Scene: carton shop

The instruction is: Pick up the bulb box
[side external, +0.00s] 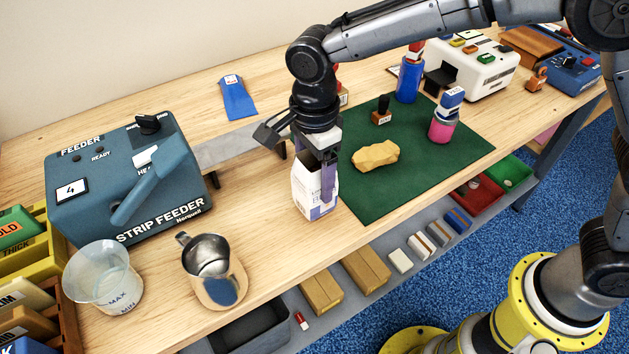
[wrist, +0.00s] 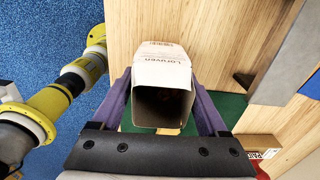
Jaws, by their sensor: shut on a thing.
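A white open-topped carton, which I take to be the bulb box (side external: 301,191), stands upright at the wooden table's front edge, left of the green mat. In the wrist view the bulb box (wrist: 161,71) shows printed lettering on its flap and a dark inside. My gripper (side external: 316,187) points down over the box, its purple fingers on two opposite sides. In the wrist view my gripper (wrist: 160,98) is shut on the box, one finger at each side. Whether its bottom touches the table cannot be told.
The strip feeder (side external: 125,185) stands to the left. A metal jug (side external: 216,275) and a clear measuring cup (side external: 103,280) stand in front of it. The green mat (side external: 400,185) holds a tan lump (side external: 376,156), stamps and bottles. Boxes and trays sit on a lower shelf.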

